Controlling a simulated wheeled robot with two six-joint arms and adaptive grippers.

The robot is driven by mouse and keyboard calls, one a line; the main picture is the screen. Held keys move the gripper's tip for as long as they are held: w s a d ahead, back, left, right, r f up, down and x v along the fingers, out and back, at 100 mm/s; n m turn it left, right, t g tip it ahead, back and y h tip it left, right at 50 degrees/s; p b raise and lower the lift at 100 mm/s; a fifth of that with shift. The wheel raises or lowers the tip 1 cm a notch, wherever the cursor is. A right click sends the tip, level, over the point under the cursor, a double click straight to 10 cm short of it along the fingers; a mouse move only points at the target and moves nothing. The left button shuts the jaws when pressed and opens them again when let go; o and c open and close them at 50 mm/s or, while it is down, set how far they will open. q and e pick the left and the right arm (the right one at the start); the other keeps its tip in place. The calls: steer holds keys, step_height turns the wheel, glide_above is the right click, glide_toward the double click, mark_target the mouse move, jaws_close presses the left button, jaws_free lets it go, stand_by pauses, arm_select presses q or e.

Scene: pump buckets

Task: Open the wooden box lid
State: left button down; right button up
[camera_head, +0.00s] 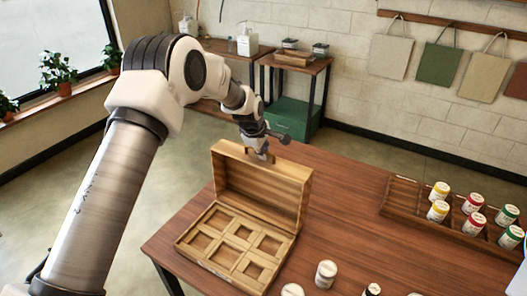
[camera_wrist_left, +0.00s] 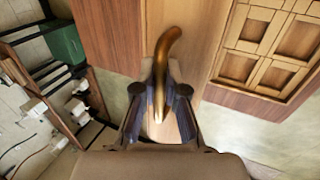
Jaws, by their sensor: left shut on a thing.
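The wooden box (camera_head: 235,274) stands on the table's left part with its lid (camera_head: 262,190) raised about upright at the back. Its base shows several square compartments, which look empty. My left gripper (camera_head: 262,153) is at the lid's top edge. In the left wrist view, its fingers (camera_wrist_left: 160,92) are shut on a curved bronze-brown handle (camera_wrist_left: 164,50) on the lid's outer face (camera_wrist_left: 193,45). Part of the box's compartments (camera_wrist_left: 262,45) shows at the right there. My right gripper is not in view.
A wooden rack (camera_head: 400,208) with several coloured-label jars stands at the table's right. White-lidded jars, including one (camera_head: 326,274), stand near the front edge. The table (camera_head: 345,200) between box and rack is clear. A side table with a green cabinet (camera_head: 290,118) stands behind.

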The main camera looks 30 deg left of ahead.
arm_select(q)
steer(key=c, duration=1.5)
jaws_free()
steer(key=shift+f, duration=0.2)
steer(key=v, duration=1.2)
steer(key=shift+w, duration=0.1)
